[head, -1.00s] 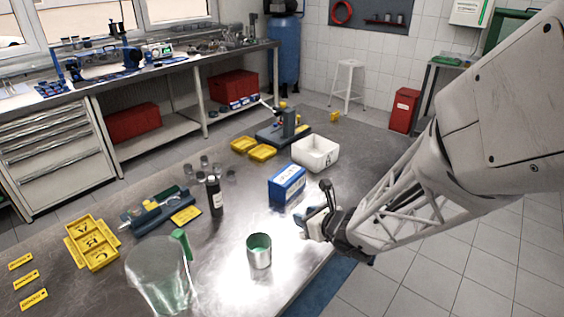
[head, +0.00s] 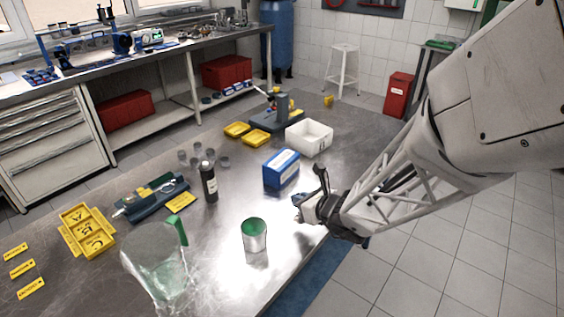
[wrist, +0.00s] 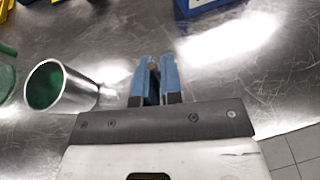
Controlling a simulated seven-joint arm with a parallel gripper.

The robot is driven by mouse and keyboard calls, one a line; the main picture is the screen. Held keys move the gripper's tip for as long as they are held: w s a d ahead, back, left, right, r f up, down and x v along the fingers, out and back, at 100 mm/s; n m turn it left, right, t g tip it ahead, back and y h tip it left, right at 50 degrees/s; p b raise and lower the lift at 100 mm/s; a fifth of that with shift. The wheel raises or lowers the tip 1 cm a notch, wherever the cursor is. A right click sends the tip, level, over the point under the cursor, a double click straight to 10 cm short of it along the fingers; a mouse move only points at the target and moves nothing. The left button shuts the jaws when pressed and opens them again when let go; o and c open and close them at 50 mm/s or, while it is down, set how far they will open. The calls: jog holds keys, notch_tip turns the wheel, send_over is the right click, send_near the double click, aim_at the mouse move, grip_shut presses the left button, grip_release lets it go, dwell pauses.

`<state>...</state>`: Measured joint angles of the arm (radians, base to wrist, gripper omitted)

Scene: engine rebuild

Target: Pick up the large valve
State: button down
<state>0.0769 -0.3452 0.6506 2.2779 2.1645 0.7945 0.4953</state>
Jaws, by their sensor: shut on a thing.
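My gripper (head: 301,204) is low over the right edge of the metal table, between the blue box and the metal can. In the wrist view its blue-tipped fingers (wrist: 155,72) are nearly together, with a narrow dark gap between them. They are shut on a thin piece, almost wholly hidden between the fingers. It is likely the large valve, but I cannot make out its stem or head. No large valve can be clearly made out elsewhere on the table.
The metal can (head: 254,238), green inside, stands left of my gripper. The blue box (head: 281,168) and white bin (head: 309,139) stand behind it. A black bottle (head: 209,183), clear jug (head: 158,272) and yellow tray (head: 86,231) are further left. Bare table surrounds the gripper.

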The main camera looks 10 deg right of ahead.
jog(key=shift+r, duration=0.2)
jog(key=shift+r, duration=0.55)
jog(key=s+d+r, duration=0.1)
jog(key=s, duration=0.7)
jog(key=s+d+r, duration=0.1)
jog(key=s+r, duration=0.1)
jog(key=s, duration=0.6)
jog(key=shift+r, duration=0.25)
jog(key=shift+w, duration=0.15)
